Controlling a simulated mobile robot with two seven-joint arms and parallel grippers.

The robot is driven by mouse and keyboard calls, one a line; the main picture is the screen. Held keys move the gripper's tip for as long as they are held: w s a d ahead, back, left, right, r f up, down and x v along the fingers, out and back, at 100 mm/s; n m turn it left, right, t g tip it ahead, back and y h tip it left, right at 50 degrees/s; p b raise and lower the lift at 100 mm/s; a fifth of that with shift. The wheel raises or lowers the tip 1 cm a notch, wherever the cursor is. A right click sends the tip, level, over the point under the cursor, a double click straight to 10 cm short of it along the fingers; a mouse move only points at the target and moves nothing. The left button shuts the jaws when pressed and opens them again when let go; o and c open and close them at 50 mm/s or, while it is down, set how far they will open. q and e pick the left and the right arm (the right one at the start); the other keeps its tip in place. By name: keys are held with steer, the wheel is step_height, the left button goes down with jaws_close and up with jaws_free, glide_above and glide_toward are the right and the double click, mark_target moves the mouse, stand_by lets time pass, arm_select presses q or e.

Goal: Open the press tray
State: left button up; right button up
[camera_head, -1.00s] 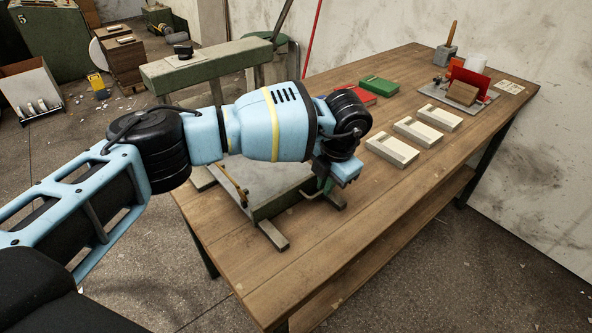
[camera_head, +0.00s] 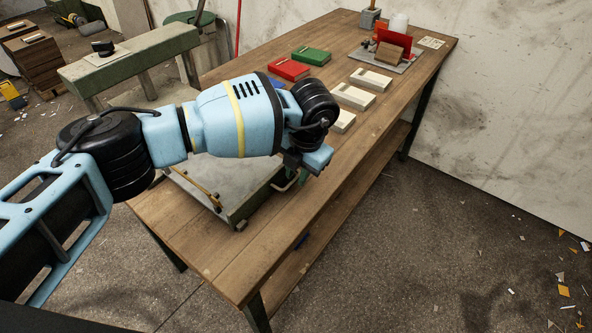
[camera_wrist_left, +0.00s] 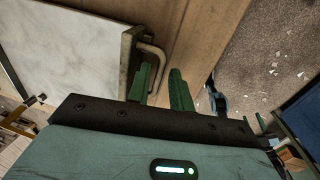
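The press stands on the near left end of the wooden table. Its tray (camera_head: 238,178) is a flat grey slab with a green edge; my left arm covers part of it. A bent metal handle (camera_head: 287,184) sticks out from the tray's right side. In the left wrist view the tray (camera_wrist_left: 70,50) is pale, and the handle (camera_wrist_left: 154,62) is close to the fingertips. My left gripper (camera_head: 304,174) points down beside the handle, mostly behind its wrist. In the left wrist view its green fingers (camera_wrist_left: 163,80) are apart with a gap between them. My right gripper is not visible.
The table (camera_head: 225,250) has bare wood in front of the press. Red (camera_head: 289,69) and green (camera_head: 311,55) boxes and pale trays (camera_head: 371,79) lie further back. A green beam (camera_head: 130,57) stands left. Open floor lies right of the table.

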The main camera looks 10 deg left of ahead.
arm_select(q)
steer(key=shift+o, duration=0.8)
steer(key=shift+r, duration=0.25)
step_height(320, 180, up, 7)
steer(key=d, duration=0.1)
steer(key=shift+s, duration=0.35)
steer(key=shift+d, duration=0.1)
